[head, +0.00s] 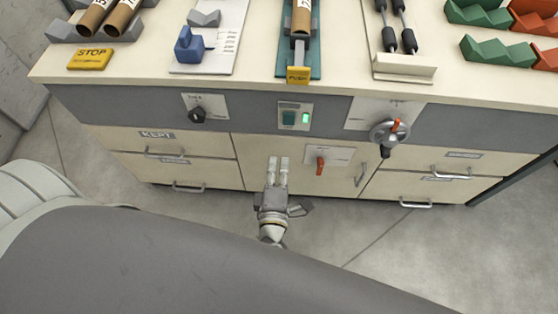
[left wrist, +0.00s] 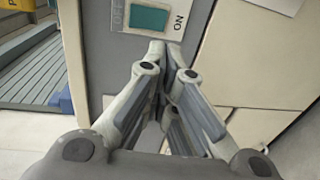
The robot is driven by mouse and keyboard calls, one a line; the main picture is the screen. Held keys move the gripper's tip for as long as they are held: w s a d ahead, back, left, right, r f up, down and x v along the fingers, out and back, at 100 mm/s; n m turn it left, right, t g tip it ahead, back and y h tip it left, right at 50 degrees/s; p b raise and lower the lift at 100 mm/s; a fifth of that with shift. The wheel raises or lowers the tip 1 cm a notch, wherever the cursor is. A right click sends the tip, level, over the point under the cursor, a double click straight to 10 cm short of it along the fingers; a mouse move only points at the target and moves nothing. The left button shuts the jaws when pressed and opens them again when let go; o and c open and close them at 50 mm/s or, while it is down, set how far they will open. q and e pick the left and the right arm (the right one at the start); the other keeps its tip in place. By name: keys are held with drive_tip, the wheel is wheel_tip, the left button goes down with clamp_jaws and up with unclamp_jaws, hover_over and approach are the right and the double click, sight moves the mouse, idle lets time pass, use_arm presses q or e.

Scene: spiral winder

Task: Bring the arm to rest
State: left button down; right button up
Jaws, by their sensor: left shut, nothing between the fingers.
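My left gripper (head: 278,165) is in front of the cabinet's lower front, below the green rocker switch (head: 289,118). It is empty, with its fingers closed together. In the left wrist view the fingers (left wrist: 172,62) point toward the cabinet front, just under the teal switch (left wrist: 150,18) on a plate marked OFF and ON. I cannot tell whether the fingertips touch the panel. In the head view a small green light (head: 306,118) glows beside the switch. My right gripper does not show.
The cabinet front carries a black knob (head: 197,115), a handwheel (head: 389,132), a red lever (head: 320,164) and drawers with bar handles (head: 188,188). On top stand a yellow STOP block (head: 91,59), a blue holder (head: 188,45) and green cradles (head: 497,50). Floor in front is clear.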

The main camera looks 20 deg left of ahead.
use_arm(q)
drive_tip(key=shift+f, duration=0.1)
idle(0.3)
drive_tip(key=s+d+f+m+g+h+p, duration=0.1)
drive_tip(key=s+d+f+m+g+h, duration=0.3)
drive_tip(key=f+m, duration=0.6)
drive_tip(key=s+a+f+m+g+h+p, duration=0.1)
drive_tip(key=s+f+m+g+h+p, duration=0.15)
drive_tip(key=s+f+m, duration=0.75)
drive_tip(key=s+a+f+m+g+y, duration=0.1)
drive_tip(key=s+a+f+m+g, duration=0.1)
drive_tip(key=s+a+f+g, duration=0.2)
drive_tip(key=s+a+f+m+g+y, duration=0.1)
drive_tip(key=s+a+f+g, duration=0.3)
drive_tip(key=s+a+f, duration=0.5)
drive_tip(key=s+f, duration=0.4)
drive_tip(key=s, duration=0.1)
drive_tip(key=shift+s+m+p, duration=0.15)
drive_tip(key=shift+m+p, duration=0.25)
